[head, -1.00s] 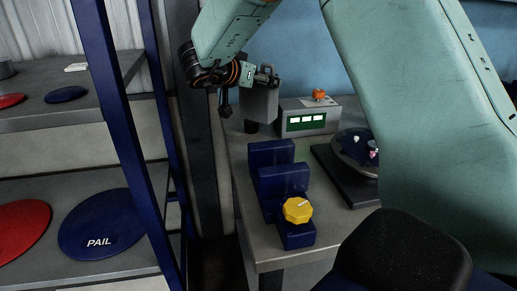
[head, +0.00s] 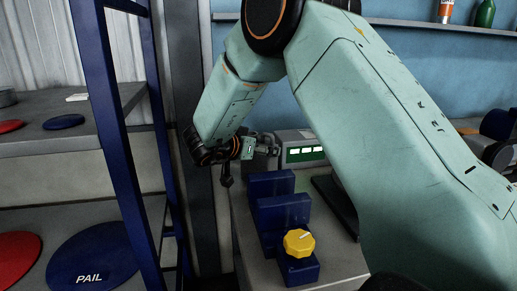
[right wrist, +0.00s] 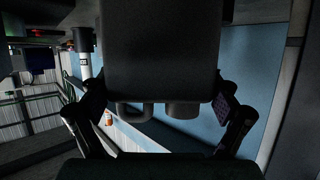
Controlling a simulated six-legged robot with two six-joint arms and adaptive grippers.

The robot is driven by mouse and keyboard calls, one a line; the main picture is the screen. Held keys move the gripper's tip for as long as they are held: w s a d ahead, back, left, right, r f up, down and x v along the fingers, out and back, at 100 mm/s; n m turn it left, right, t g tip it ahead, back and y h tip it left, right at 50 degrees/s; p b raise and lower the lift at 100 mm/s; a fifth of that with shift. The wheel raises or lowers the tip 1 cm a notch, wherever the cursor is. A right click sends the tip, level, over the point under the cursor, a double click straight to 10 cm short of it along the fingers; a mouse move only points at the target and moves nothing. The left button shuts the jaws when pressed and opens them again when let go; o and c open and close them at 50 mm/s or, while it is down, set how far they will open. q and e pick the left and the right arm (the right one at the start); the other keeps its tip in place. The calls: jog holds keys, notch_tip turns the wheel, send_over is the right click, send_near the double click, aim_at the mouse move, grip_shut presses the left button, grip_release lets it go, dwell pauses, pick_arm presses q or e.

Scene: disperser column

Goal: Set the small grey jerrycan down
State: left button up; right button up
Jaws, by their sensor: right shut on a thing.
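The small grey jerrycan (right wrist: 160,52) fills the upper middle of the right wrist view as a dark body, with its handle and cap end towards the camera. The fingers of my right gripper (right wrist: 158,100) stand on either side of it, shut on it. In the head view my right gripper (head: 266,146) is just behind the blue stepped block, near the back of the grey bench (head: 330,262). There the jerrycan is mostly hidden behind the block and gripper; whether it touches the bench cannot be told. My left gripper is not in view.
The blue stepped block (head: 285,209) carries a yellow knob (head: 299,243). A grey box with a green display (head: 302,151) stands right of the gripper. Left of a blue post (head: 118,150), shelves hold red (head: 14,256) and blue "PAIL" discs (head: 92,257).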

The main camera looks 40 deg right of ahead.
jog(key=shift+w+d+f, duration=0.1)
jog(key=shift+w+d, duration=0.05)
jog(key=shift+w, duration=0.05)
jog(key=o, duration=1.4)
jog(key=shift+d+f, duration=0.1)
jog(key=shift+f, duration=0.1)
jog(key=shift+r, duration=0.2)
jog(key=shift+a, duration=0.2)
jog(key=p+v, duration=0.2)
jog(key=v, duration=1)
jog(key=shift+s, duration=0.1)
jog(key=shift+d+f, duration=0.15)
